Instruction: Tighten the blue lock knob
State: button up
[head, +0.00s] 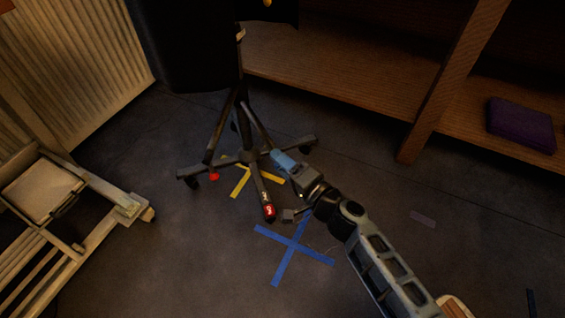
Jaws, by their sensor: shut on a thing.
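A dark wheeled stand (249,157) with splayed legs stands on the floor at centre left. My gripper (284,161) comes in from the lower right, low beside the stand's right legs. A blue piece shows at its tip, and I cannot tell where the blue lock knob ends and my fingers begin. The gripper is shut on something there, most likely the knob. The contact is small and dark, and the fingers cover much of it. Red parts show at the front leg's end (270,212) and at the left leg (213,177).
A yellow tape cross (240,184) lies under the stand and a blue tape cross (290,252) in front. A wheeled pale frame (75,230) stands left. A wooden shelf (340,75) with a purple folded item (521,125) runs behind. Floor to the right is mostly clear.

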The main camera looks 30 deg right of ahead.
dwell(0.3)
jog(key=o, duration=0.9)
jog(key=shift+o, duration=0.2)
jog(key=v, duration=0.7)
jog(key=shift+s+p, duration=0.3)
jog(key=shift+s, duration=0.1)
